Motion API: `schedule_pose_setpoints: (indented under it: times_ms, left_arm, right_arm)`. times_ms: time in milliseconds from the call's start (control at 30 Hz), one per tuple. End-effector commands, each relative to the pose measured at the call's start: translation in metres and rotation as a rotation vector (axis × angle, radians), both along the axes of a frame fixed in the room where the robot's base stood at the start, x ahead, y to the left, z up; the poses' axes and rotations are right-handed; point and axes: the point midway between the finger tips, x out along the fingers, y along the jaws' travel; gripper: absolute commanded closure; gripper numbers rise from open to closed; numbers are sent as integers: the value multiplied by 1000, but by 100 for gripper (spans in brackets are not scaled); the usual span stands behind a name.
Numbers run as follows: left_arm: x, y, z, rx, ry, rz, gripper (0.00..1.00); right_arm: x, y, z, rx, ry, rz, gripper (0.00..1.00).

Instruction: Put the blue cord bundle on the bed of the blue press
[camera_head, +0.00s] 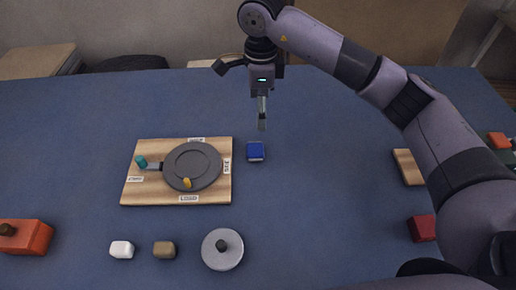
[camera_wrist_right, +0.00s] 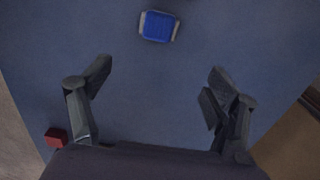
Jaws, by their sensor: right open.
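The blue cord bundle (camera_head: 256,151), small and blue, lies on the blue table just right of a wooden board. In the right wrist view a blue piece with pale ends (camera_wrist_right: 159,27), which looks like the bundle, lies at the top, beyond the fingertips. My right gripper (camera_head: 262,122) hangs pointing down above the table, a little behind the bundle in the head view. In the wrist view its fingers (camera_wrist_right: 160,73) are spread wide with nothing between them. I cannot make out a blue press in either view. My left gripper is not in view.
The wooden board (camera_head: 130,195) carries a grey round plate (camera_head: 192,166) and a teal knob (camera_head: 141,161). A red block (camera_head: 422,228) is right.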

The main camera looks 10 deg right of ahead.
Motion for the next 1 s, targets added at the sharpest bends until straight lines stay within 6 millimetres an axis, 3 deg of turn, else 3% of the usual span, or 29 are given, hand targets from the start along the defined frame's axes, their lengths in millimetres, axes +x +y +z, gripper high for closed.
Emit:
schedule_pose_setpoints:
  times_ms: [200, 400, 667, 1000]
  left_arm:
    - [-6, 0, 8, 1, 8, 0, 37]
    - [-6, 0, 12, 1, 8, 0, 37]
    - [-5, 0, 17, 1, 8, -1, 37]
    - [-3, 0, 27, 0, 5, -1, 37]
  right_arm:
    - [-2, 0, -49, 0, 5, 1, 18]
    - [-1, 0, -84, 1, 3, 2, 18]
    - [-3, 0, -102, 1, 4, 3, 18]
    - [-6, 2, -145, 1, 1, 3, 18]
